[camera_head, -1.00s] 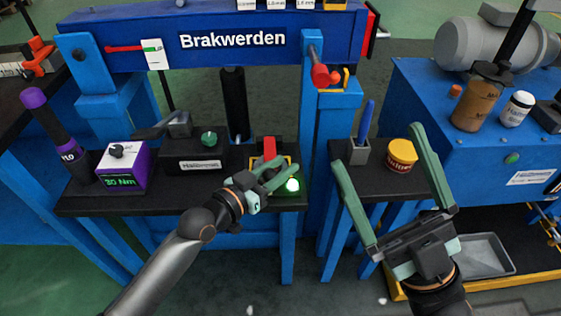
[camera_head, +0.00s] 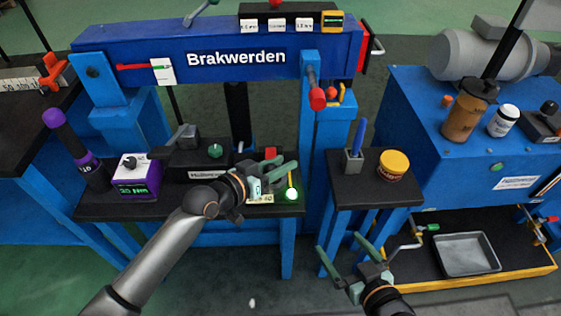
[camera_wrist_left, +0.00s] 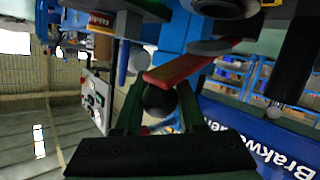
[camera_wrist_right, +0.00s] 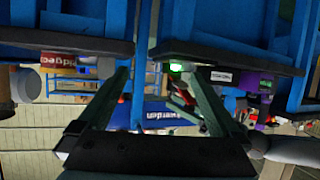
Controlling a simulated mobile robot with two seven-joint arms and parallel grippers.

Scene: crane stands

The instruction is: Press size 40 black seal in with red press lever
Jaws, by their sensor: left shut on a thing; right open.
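My left gripper (camera_head: 281,174) is at the small press on the right part of the black bench shelf. In the left wrist view, the red press lever (camera_wrist_left: 182,69) ends in a dark round knob (camera_wrist_left: 157,101) between the fingers, and the gripper is shut on it. A red part of the press (camera_head: 271,152) shows just behind this gripper in the head view. The gripper hides most of the press. I cannot make out the black seal. My right gripper (camera_head: 341,246) is open and empty, low in front of the right-hand small shelf.
The right shelf (camera_head: 350,194) holds a yellow-lidded tub (camera_head: 393,164) and a grey pen holder (camera_head: 353,160). A metal tray (camera_head: 466,254) lies low at right. The blue "Brakwerden" beam (camera_head: 120,58) spans behind.

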